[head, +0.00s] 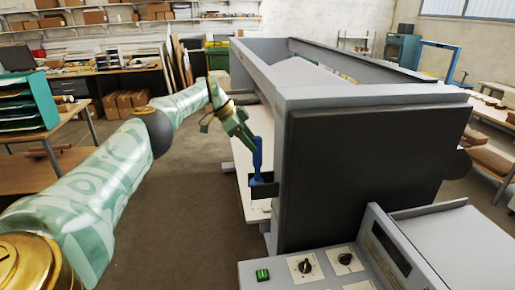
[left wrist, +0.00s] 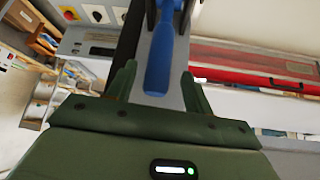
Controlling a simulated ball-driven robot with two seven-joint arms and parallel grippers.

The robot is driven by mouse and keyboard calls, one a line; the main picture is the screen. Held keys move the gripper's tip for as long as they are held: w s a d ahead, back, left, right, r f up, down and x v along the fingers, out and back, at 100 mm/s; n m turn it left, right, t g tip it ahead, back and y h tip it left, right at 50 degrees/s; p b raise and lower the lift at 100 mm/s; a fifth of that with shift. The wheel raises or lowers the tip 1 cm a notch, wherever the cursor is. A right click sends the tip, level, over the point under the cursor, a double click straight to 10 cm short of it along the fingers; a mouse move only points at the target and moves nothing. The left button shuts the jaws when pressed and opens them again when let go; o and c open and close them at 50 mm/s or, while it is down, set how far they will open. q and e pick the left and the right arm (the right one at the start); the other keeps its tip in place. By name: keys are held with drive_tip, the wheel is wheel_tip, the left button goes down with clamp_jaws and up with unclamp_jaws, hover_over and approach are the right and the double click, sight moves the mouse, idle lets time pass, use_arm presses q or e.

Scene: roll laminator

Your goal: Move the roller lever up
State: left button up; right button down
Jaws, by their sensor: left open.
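The roller lever (head: 257,155) is blue and stands roughly upright from a dark bracket on the left side of the grey laminator (head: 375,165). In the left wrist view the blue lever (left wrist: 160,62) runs from the top edge down to between the finger tips. My left gripper (head: 247,146) is at the lever's upper end in the head view. In the left wrist view my left gripper (left wrist: 159,80) is open, with one green finger on each side of the lever's end and gaps between. My right gripper is not in view.
A control panel with black knobs (head: 305,265) and a green switch (head: 262,274) is at the front. A teal paper tray rack (head: 25,102) stands on a bench at the left. The floor (head: 195,195) left of the laminator is clear.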

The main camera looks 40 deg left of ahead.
use_arm(q)
drive_tip(key=v, duration=1.1)
